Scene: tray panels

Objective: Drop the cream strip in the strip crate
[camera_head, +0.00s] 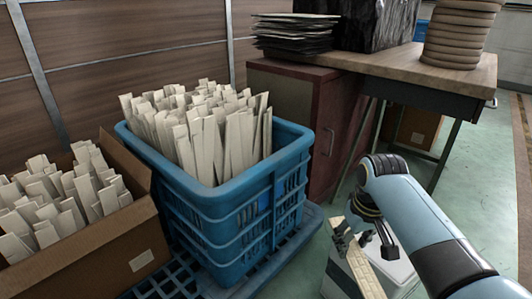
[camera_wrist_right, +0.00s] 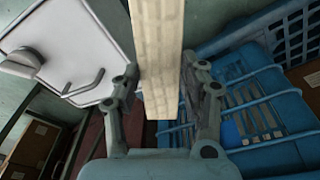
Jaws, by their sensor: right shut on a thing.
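A cream strip (camera_head: 363,270) is held in my right gripper (camera_head: 347,238), to the right of the blue crate. In the right wrist view the strip (camera_wrist_right: 158,60) runs up between the two fingers (camera_wrist_right: 168,100), which are shut on it. The blue strip crate (camera_head: 218,238) stands left of the gripper in the head view, packed with upright cream strips (camera_head: 205,135) that rise above its rim. The gripper and its strip are outside the crate, apart from it. My left gripper is not in view.
A cardboard box (camera_head: 105,262) of similar strips stands left of the crate. A blue pallet (camera_head: 290,252) lies under the crate. Behind are a dark red cabinet (camera_head: 340,135) and a wooden table (camera_head: 400,67) with a black stack (camera_head: 292,35). Green floor is free at right.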

